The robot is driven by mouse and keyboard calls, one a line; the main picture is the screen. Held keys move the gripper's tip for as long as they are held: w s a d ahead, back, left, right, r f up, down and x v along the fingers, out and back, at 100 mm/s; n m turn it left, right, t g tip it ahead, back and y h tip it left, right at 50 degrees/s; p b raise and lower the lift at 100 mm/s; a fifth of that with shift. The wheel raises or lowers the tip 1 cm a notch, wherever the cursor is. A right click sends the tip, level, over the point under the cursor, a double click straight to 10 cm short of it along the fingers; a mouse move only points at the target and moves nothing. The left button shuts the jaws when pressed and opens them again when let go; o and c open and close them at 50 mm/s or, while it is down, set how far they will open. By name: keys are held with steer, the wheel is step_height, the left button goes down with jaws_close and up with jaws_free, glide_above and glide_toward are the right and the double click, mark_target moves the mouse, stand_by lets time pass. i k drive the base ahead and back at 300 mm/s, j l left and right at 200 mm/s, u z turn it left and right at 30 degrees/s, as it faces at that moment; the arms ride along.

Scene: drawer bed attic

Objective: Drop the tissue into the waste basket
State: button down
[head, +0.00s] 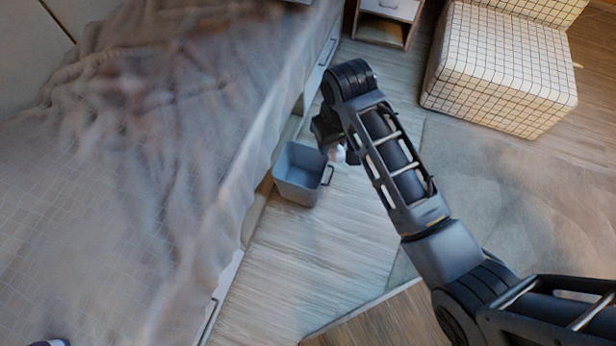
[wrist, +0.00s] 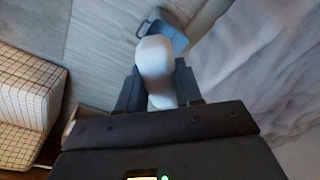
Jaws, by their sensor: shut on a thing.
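A blue-grey waste basket (head: 299,176) with a dark handle stands on the floor against the bed's side in the head view. Its inside, as far as it shows, looks empty. It also shows in the wrist view (wrist: 166,32), partly hidden behind the tissue. The white tissue (wrist: 155,70) is a rounded bundle between the fingers of my gripper (wrist: 157,92). My gripper is shut on it. In the head view my gripper (head: 338,150) is just right of the basket, mostly covered by my arm, and a bit of the tissue shows beside it.
The bed (head: 140,170) with a grey blanket fills the left side. A checked seat (head: 500,65) stands at the upper right, and a small cabinet (head: 388,22) is at the top. A rug (head: 480,180) lies on the right. The floor in front of the basket is clear.

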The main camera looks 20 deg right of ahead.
mark_target(305, 184)
steer(key=k, duration=0.1)
steer(key=i+l+u, duration=0.7)
steer(key=l+u, duration=0.15)
steer(key=l, duration=0.2)
